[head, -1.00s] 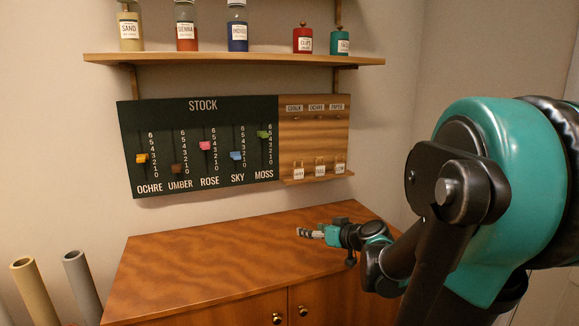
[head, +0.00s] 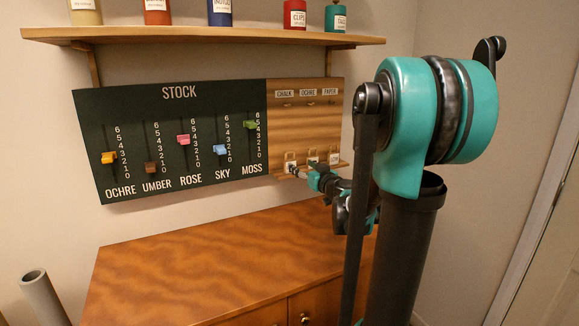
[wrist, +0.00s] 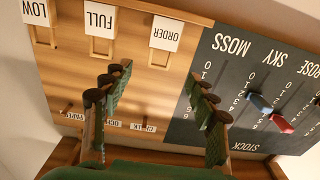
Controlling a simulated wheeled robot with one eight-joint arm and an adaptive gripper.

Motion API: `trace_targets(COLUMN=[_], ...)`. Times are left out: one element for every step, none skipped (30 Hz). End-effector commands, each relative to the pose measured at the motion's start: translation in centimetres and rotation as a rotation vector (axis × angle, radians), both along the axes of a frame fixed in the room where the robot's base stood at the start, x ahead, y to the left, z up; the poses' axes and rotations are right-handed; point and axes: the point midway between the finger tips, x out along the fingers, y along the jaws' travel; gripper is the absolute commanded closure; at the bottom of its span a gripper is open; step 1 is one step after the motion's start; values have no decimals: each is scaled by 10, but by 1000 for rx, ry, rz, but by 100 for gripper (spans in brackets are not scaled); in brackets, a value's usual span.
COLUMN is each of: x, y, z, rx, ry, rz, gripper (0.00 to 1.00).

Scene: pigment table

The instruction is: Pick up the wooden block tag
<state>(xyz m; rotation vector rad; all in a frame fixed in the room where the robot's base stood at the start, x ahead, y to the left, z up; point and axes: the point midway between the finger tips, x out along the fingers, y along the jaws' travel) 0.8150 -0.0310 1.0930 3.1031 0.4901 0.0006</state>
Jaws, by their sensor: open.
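Three wooden block tags with white label faces stand in a row on the ledge of the wooden panel. In the wrist view, upside down, they read ORDER (wrist: 165,33), FULL (wrist: 100,21) and LOW (wrist: 36,12). ORDER is the leftmost tag in the head view (head: 290,165). My gripper (wrist: 155,90) is open and empty, its two dark green ribbed fingers spread, with the ORDER tag beyond the gap between the fingertips. In the head view my gripper (head: 300,172) is just in front of the ledge, by that tag. Whether a finger touches it cannot be told.
The wooden panel (head: 300,121) has small pegs under CHALK, OCHRE and PAPER labels. The dark STOCK board (head: 178,125) with coloured sliders adjoins it on the left. A shelf (head: 200,36) with jars hangs above. The cabinet top (head: 190,255) below is clear.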

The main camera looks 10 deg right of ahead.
Motion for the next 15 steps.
trace_targets(x=[11,16,23,27,31,36,39,41,44,45,46,47,48,50,52], y=[4,6,8,10,11,12,13,14,14,15,15,16,16,17,18], z=[0,0,0,0,0,0,0,0,0,0,0,0,0,0,1], rx=[0,0,0,0,0,0,0,0,0,0,0,0,0,0,0], ry=[0,0,0,0,0,0,0,0,0,0,0,0,0,0,0], rz=[4,3,2,3,3,3,2,1,1,1,1,1,1,1,2], gripper=[41,41,41,41,41,41,41,41,41,41,41,41,41,41,41])
